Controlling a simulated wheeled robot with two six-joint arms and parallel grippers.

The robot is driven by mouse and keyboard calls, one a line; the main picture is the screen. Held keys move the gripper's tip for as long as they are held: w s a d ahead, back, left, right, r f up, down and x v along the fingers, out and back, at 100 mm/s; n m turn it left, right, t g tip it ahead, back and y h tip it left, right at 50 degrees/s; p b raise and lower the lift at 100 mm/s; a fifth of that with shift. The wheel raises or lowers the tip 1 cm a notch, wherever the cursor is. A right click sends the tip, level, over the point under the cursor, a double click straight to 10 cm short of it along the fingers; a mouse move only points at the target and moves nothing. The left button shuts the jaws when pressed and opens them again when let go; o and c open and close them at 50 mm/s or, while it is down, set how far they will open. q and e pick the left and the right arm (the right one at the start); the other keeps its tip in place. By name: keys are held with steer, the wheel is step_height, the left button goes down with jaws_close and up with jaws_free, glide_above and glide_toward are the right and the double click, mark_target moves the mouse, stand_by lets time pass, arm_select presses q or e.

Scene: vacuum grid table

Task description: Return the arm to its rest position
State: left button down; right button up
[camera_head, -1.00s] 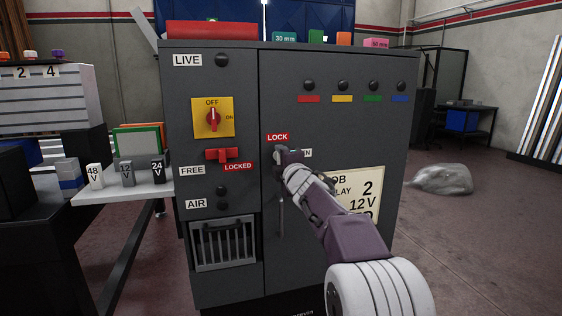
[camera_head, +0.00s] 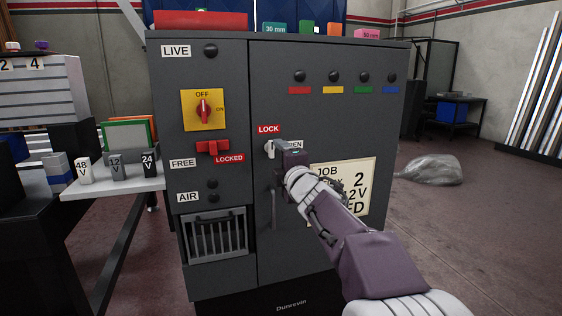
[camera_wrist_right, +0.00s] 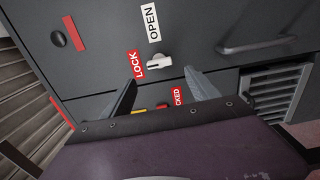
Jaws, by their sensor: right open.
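My right gripper (camera_head: 281,150) is in front of the grey cabinet (camera_head: 300,65), by the white latch knob (camera_head: 269,149). In the right wrist view its two fingers (camera_wrist_right: 163,88) are spread with nothing between them. The knob (camera_wrist_right: 159,61) shows beyond the fingertips, apart from them. Its long side lies toward the red LOCK label (camera_wrist_right: 135,63), and the OPEN label (camera_wrist_right: 152,22) is to its side. My right arm covers part of the job sign (camera_head: 355,185). My left gripper is not in view.
The cabinet also bears a red rotary switch (camera_head: 203,110), a red slide handle (camera_head: 212,147) and a door handle (camera_head: 274,208) just below the gripper. A white shelf (camera_head: 110,186) with voltage blocks stands at left. The floor at right is open, with a plastic-wrapped heap (camera_head: 430,170).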

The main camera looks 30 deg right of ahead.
steer(key=shift+s+a, duration=0.15)
steer(key=shift+s, duration=0.55)
